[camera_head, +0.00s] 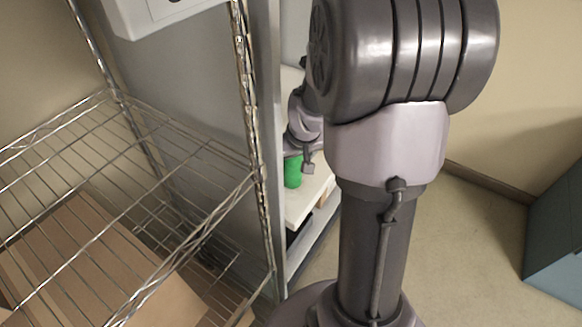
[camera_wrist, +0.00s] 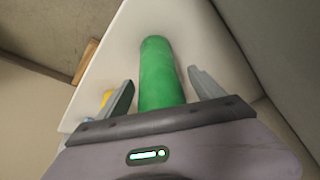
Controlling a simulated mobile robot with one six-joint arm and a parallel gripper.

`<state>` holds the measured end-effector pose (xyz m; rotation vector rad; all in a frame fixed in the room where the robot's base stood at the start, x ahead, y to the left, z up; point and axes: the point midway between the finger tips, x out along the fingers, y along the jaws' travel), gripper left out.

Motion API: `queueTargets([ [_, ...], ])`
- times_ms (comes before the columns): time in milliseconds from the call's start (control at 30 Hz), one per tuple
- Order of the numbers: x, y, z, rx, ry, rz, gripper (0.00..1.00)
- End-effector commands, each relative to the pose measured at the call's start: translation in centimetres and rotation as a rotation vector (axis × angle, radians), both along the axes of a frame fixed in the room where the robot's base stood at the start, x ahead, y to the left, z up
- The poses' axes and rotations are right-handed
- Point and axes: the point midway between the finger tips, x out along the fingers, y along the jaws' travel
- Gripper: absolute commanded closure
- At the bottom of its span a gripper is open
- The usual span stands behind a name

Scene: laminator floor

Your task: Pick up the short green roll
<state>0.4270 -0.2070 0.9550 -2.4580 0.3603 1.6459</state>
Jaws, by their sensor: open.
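The green roll (camera_wrist: 160,75) is a plain green cylinder on a white shelf surface (camera_wrist: 120,50). In the wrist view it lies between the two open fingers of my gripper (camera_wrist: 162,92), with a gap to the finger on each side. Its near end is hidden behind the gripper's dark front bar. In the head view the roll (camera_head: 292,171) stands upright on the white shelf, just below my wrist, and its top is partly hidden. The fingers are mostly hidden by my arm in the head view.
A wire rack (camera_head: 130,150) stands at the left, with cardboard boxes (camera_head: 90,255) below. A grey panel (camera_head: 268,130) stands close beside the roll. Small yellow (camera_wrist: 106,97) and blue items lie left of the left finger. A teal cabinet (camera_head: 556,240) is at the right.

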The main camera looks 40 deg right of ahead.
Motion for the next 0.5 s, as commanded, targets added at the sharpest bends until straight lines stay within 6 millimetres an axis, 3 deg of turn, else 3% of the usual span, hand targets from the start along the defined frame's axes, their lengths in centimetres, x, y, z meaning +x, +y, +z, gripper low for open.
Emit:
queueTargets([
  [33, 0.19, -0.06, -0.66, 0.000, 0.000, 0.001, 0.23],
  [200, 0.23, -0.08, -0.34, -0.001, -0.001, 0.001, 0.23],
  [500, 0.21, -0.07, -0.34, 0.000, -0.001, 0.000, 0.82],
])
